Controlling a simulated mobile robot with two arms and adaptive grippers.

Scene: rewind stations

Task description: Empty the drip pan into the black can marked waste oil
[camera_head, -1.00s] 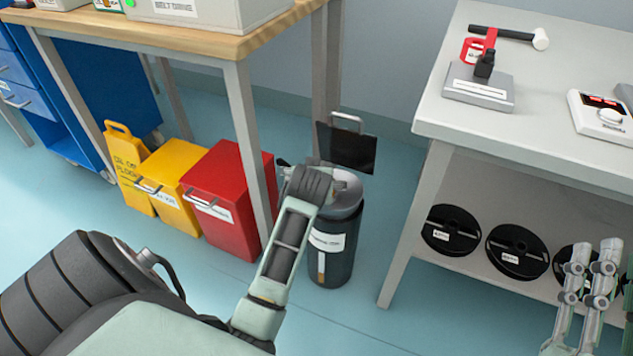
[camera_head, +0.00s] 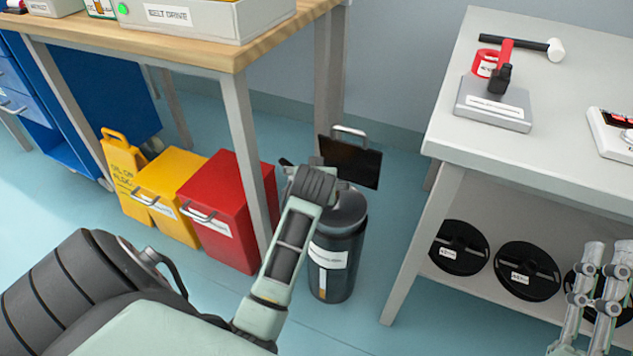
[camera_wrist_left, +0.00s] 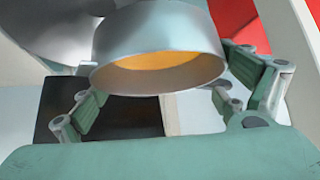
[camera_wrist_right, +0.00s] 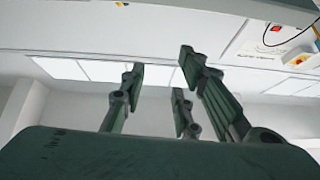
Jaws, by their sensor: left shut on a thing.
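The drip pan (camera_wrist_left: 160,45) is a round silver pan with an amber inside, seen close up in the left wrist view. My left gripper (camera_wrist_left: 175,95) is shut on it, its fingers on either side. In the head view my left gripper (camera_head: 312,178) is above the black can (camera_head: 337,268), which stands on the floor with a white label too small to read. The gripper and wrist hide most of the pan there. A dark flat panel with a handle (camera_head: 349,163) stands up behind the can. My right gripper (camera_wrist_right: 160,85) is open and empty.
A red bin (camera_head: 230,220) and a yellow bin (camera_head: 170,195) stand left of the can beside a table leg (camera_head: 248,150). A grey bench (camera_head: 540,125) with black spools (camera_head: 527,270) on its shelf is at the right. Floor in front is clear.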

